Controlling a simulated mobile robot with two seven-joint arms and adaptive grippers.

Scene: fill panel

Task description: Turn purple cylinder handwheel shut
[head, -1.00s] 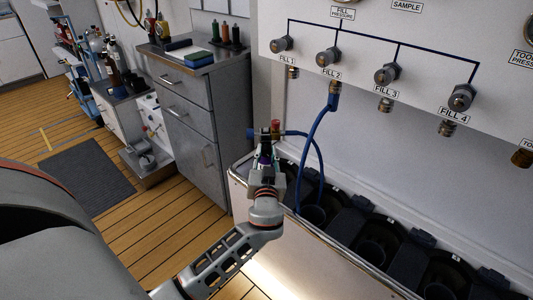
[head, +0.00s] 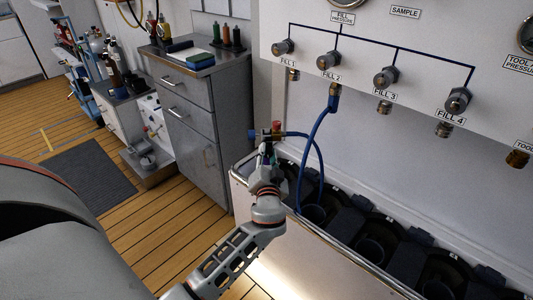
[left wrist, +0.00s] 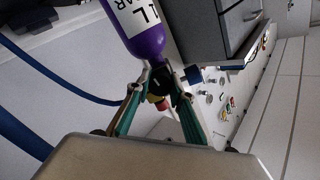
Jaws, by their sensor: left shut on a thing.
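In the head view the valve (head: 270,134) shows just beyond my left gripper (head: 267,158), which hides most of the cylinder. In the left wrist view the green-sided fingers of my left gripper (left wrist: 160,84) close on a dark part at the valve. I cannot clearly make out the handwheel's outline. My right gripper is not in view.
A blue hose (head: 318,125) loops from the FILL 2 fitting to the valve. The fill panel (head: 430,100) stands behind a row of dark cylinder bays (head: 375,240) with a metal front rim. A grey drawer cabinet (head: 190,110) stands left, with wooden floor before it.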

